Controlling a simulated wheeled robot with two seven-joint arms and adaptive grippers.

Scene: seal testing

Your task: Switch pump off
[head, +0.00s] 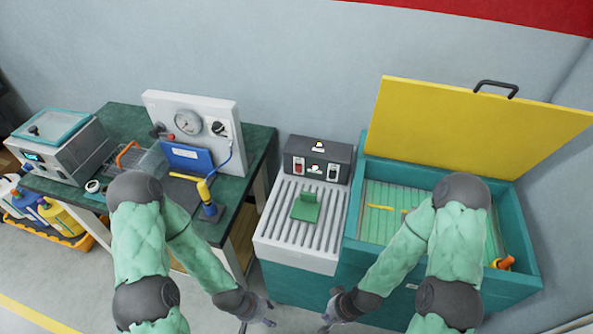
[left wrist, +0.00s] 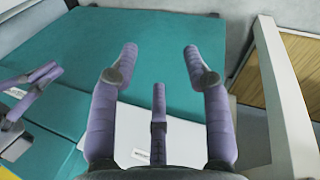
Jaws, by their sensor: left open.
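A dark control box (head: 318,160) stands at the back of the grey ribbed drain top. My left gripper (head: 264,314) is low in front of the teal cabinet, well away from the box. In the left wrist view my left gripper (left wrist: 168,55) is open and empty, facing the teal panel. My right gripper (head: 328,314) hangs close by; its finger gap is unclear.
A green block (head: 306,207) lies on the ribbed top (head: 272,228). Right is a teal tank (head: 352,228) with its yellow lid (head: 450,125) raised. Left is a dark green bench (head: 258,150) with a gauge panel (head: 226,103) and a yellow-handled tool (head: 208,200).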

